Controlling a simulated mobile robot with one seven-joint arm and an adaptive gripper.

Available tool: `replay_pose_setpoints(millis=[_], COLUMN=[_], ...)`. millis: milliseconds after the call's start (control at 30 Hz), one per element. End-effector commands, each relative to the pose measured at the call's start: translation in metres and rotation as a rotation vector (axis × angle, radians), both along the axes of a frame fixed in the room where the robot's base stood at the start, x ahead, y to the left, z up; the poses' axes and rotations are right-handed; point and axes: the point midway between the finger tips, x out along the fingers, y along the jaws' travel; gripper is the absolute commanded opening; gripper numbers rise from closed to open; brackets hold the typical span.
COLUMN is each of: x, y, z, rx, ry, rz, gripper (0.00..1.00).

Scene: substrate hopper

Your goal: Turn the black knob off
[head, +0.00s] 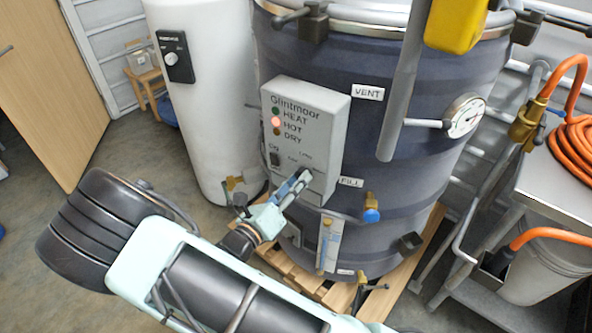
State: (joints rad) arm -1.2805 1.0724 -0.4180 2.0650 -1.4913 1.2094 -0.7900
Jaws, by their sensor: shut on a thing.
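The grey control box (318,115) is mounted on the front of the dark drum (400,180). Its HOT lamp (276,122) glows pinkish red, while the HEAT and DRY lamps look dark. My gripper (300,181) reaches in from the lower left to the lower right of the box face. Its fingers are shut on the black knob (308,175), which is mostly hidden by them. The knob's pointer and exact angle cannot be read. A small black switch (275,159) sits at the box's lower left, clear of the fingers.
A white tank (215,100) with a black thermostat plate (175,55) stands to the left. A blue-tipped tap (371,214) and a pressure gauge (465,116) stick out from the drum. A grey lever with a yellow grip (455,25) hangs right of the box. The drum stands on a wooden pallet (395,285).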

Motion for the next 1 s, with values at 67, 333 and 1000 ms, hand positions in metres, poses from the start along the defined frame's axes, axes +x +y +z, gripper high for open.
replay_pose_setpoints(millis=[67,333,1000], x=[-0.0003,-0.0002,0.0000], y=[-0.0006,0.0000,0.0007], z=[0.0048,0.0033,0.0004], rx=[-0.062,-0.280,-0.813], ry=[0.040,0.175,0.509], rz=[-0.001,0.001,0.003], gripper=[0.05,0.05,0.05])
